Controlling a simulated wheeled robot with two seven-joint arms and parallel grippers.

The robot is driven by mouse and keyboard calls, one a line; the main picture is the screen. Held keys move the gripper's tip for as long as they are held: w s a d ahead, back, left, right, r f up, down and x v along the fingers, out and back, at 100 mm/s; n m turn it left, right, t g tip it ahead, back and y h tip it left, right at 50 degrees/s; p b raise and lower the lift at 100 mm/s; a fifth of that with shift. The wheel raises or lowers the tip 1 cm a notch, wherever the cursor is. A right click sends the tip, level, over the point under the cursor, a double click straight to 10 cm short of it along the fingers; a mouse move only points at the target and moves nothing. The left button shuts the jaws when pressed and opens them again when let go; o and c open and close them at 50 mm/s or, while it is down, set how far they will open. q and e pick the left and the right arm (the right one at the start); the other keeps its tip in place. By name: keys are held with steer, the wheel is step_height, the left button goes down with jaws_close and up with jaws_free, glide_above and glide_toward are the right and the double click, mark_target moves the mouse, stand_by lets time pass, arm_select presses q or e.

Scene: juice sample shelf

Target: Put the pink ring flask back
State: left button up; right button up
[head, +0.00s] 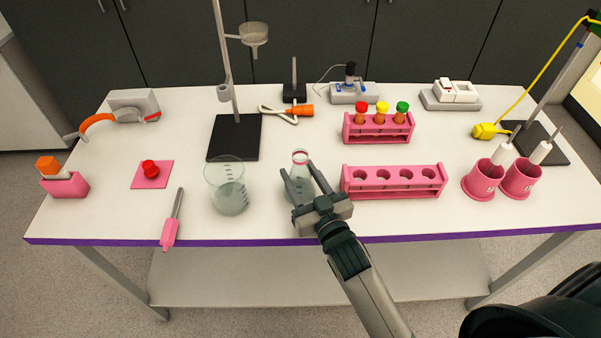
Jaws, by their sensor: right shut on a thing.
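The flask with a pink ring at its neck (300,158) is clear glass and stands upright on or just above the white table; I cannot tell which. My right gripper (303,188) reaches in from the front and is shut on the flask, with its fingers around the body. The gripper hides part of the flask's lower body. My left gripper does not show.
A large beaker (226,190) stands close left of the flask. An empty pink rack (394,182) is close right, with a capped-tube rack (378,129) behind it. A stand with a black base (234,138) is behind left. Pink cups (482,182) stand at right.

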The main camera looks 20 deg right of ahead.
steer(key=shift+f, duration=0.1)
steer(key=o, duration=1.3)
steer(key=shift+s, duration=0.5)
steer(key=s+b, duration=0.1)
steer(key=s, duration=0.2)
steer(key=s+b, duration=0.1)
steer(key=s, duration=0.2)
steer(key=s+d+b, duration=0.1)
steer(key=s, duration=0.2)
steer(key=shift+s+d, duration=0.1)
steer(key=shift+s, duration=0.85)
